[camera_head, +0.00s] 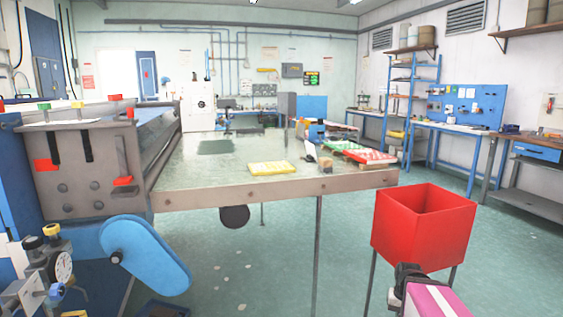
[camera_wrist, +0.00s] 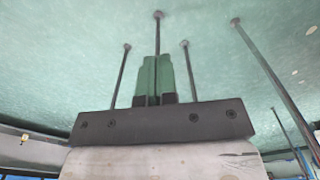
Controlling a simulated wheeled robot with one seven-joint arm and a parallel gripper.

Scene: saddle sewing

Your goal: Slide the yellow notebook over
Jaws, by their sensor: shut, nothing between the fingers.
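The yellow notebook (camera_head: 272,168) lies flat on the big grey-green worktable (camera_head: 205,172), a little back from its front edge. Nothing touches it in the head view. The wrist view does not show the notebook. My gripper (camera_wrist: 156,62) shows in the wrist view as two green fingers with dark bases, side by side and shut, with nothing held. Behind them are the green floor and several thin legs. In the head view I cannot make out my gripper's fingers, so their distance from the notebook is unclear.
A red open bin (camera_head: 422,228) stands off the table's front right corner. Red and green books (camera_head: 368,156) lie right of the notebook, near small items. A grey machine with a blue lever (camera_head: 145,255) borders the table's left. The tabletop left of the notebook is mostly clear.

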